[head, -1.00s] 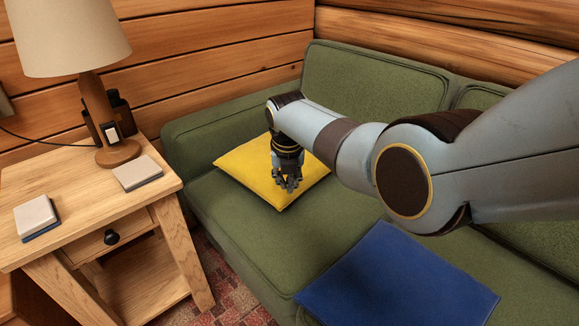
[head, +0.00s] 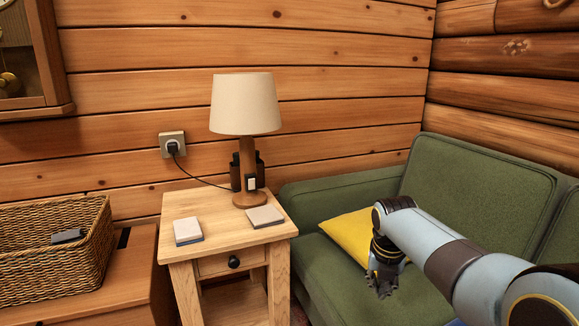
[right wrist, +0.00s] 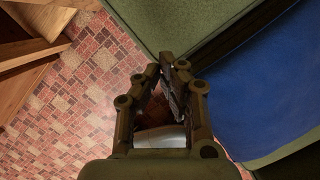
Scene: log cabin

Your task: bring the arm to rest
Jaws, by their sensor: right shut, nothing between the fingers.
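My right arm comes in from the lower right in the head view. Its dark gripper (head: 383,285) points down in front of the green sofa (head: 335,270), with the yellow cushion (head: 347,235) partly behind it. In the right wrist view the gripper (right wrist: 160,66) has its fingers drawn together at the tips, with nothing held between them. Below it there are the patterned rug (right wrist: 75,100), the sofa's edge and the blue cushion (right wrist: 265,85). My left gripper does not show.
A wooden side table (head: 235,240) stands left of the sofa, with a lamp (head: 246,105), a dark binocular-like object (head: 236,172) and two small flat blocks on it. A wicker basket (head: 50,270) is on a wooden chest at far left. A socket (head: 172,145) is on the wall.

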